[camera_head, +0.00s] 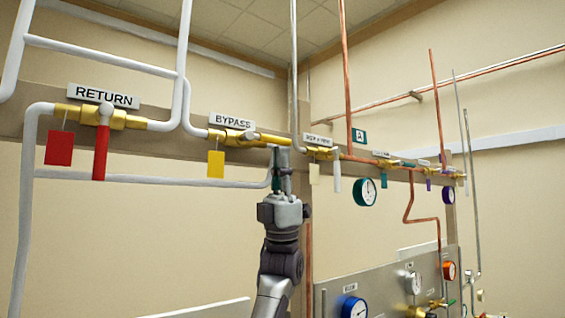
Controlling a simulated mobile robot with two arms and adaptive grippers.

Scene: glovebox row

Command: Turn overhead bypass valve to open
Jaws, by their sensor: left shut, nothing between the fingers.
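The bypass valve (238,138) is a brass body on the overhead pipe, under a white sign (231,121) reading BYPASS. Its yellow lever (272,139) stretches to the right from the body, roughly along the pipe line. A yellow tag (215,164) hangs below the valve. My left gripper (280,152) points upward with its fingers shut and empty. Its fingertips are at the right end of the yellow lever and overlap it in the picture; I cannot tell whether they touch. My right gripper is not in view.
The return valve (117,118), with a red lever (101,153) hanging down and a red tag (59,148), is to the left. A white pipe (150,180) runs below the bypass valve. Smaller valves and a teal gauge (365,192) are to the right, above a gauge panel (385,285).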

